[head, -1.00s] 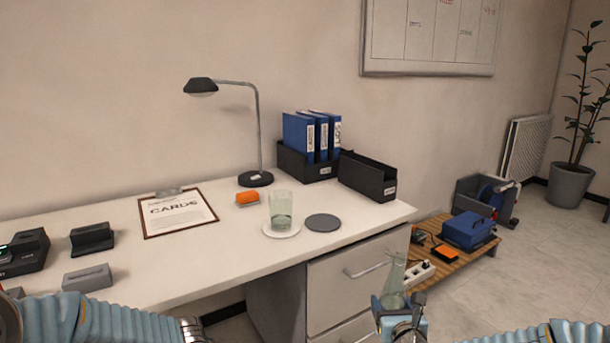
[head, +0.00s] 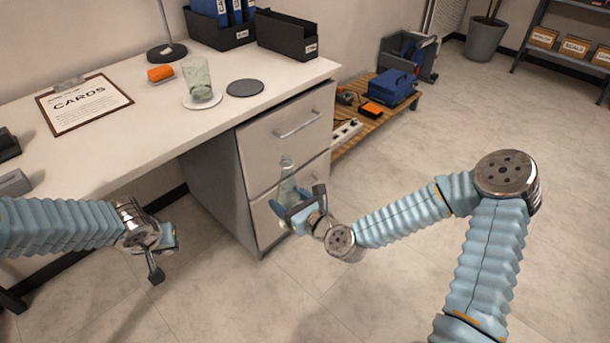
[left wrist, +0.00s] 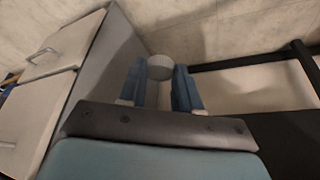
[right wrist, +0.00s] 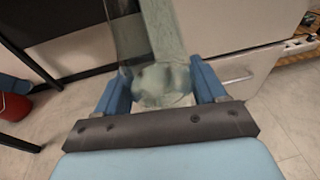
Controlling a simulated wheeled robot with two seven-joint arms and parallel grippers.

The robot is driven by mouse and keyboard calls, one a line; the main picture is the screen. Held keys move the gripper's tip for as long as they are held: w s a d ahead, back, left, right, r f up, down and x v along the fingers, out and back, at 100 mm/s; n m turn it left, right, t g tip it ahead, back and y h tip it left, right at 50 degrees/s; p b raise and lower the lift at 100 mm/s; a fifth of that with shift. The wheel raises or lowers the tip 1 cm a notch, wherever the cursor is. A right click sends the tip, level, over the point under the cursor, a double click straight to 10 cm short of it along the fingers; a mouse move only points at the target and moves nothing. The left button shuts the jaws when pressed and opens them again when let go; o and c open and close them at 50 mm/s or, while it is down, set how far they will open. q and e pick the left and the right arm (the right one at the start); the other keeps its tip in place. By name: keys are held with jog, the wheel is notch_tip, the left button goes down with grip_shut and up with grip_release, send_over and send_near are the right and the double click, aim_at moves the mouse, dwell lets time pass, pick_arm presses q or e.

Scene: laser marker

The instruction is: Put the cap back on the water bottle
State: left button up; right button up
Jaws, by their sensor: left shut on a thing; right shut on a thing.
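The clear greenish water bottle (head: 287,180) stands roughly upright in my right gripper (head: 296,212), in front of the desk's drawers. The gripper is shut around its lower part. The right wrist view shows the see-through bottle (right wrist: 160,45) between the two blue fingers (right wrist: 165,88). My left gripper (head: 162,250) is to the left of the bottle and lower, well apart from it. In the left wrist view a pale grey round cap (left wrist: 160,67) is held between the blue fingers (left wrist: 159,85). The cap cannot be made out in the head view.
The white desk (head: 150,135) holds a glass (head: 198,78) on a white saucer, a dark coaster (head: 245,88), an orange block (head: 160,73) and a clipboard (head: 85,103). The drawer unit (head: 290,130) stands behind the bottle. A low wooden shelf (head: 352,128) is to its right. Open floor lies in front.

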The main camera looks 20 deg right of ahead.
jog(key=s+a+f+n+g+y, duration=0.2)
jog(key=s+a+f+n+y, duration=0.1)
jog(key=a+f, duration=0.2)
jog(key=shift+s+a+f+y, duration=0.15)
jog(key=shift+a+f+y, duration=0.25)
jog(key=shift+a, duration=0.25)
pick_arm(q)
jog(key=shift+w+d+r, duration=0.25)
jog(key=d+r+m, duration=0.1)
jog(key=d+r, duration=0.8)
jog(key=d, duration=0.3)
jog(key=d+r+m+h, duration=0.1)
jog(key=d+r+m, duration=0.1)
jog(key=d+r, duration=0.8)
jog(key=shift+w+d, duration=0.35)
jog(key=shift+d, duration=0.65)
pick_arm(e)
jog(key=shift+r, duration=0.1)
pick_arm(q)
jog(key=shift+f, duration=0.15)
jog(key=shift+f, duration=1.95)
